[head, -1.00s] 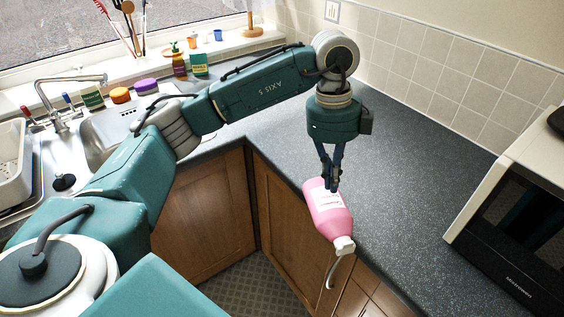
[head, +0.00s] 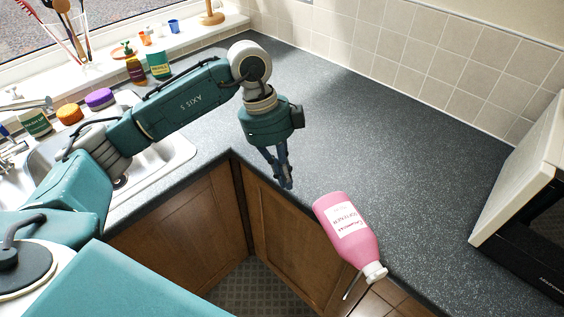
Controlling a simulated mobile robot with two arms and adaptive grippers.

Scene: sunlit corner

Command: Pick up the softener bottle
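The softener bottle (head: 347,232) is pink with a white label and a white cap. It looks to be lying down near the counter's front edge. Its base points up-left and its cap down-right, and the cap shows past the edge in the picture. My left gripper (head: 286,185) points down, up and to the left of the bottle. A clear gap shows between them in the picture, and the gripper holds nothing that I can see. Its fingers look close together from this angle, so their opening cannot be judged. My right gripper is not in view.
The grey counter (head: 400,180) is clear behind the bottle. A microwave (head: 535,215) stands at the right. A sink (head: 170,160) is at the left. Bottles and jars stand around it and on the window sill. Wooden cabinets (head: 190,225) lie below the counter edge.

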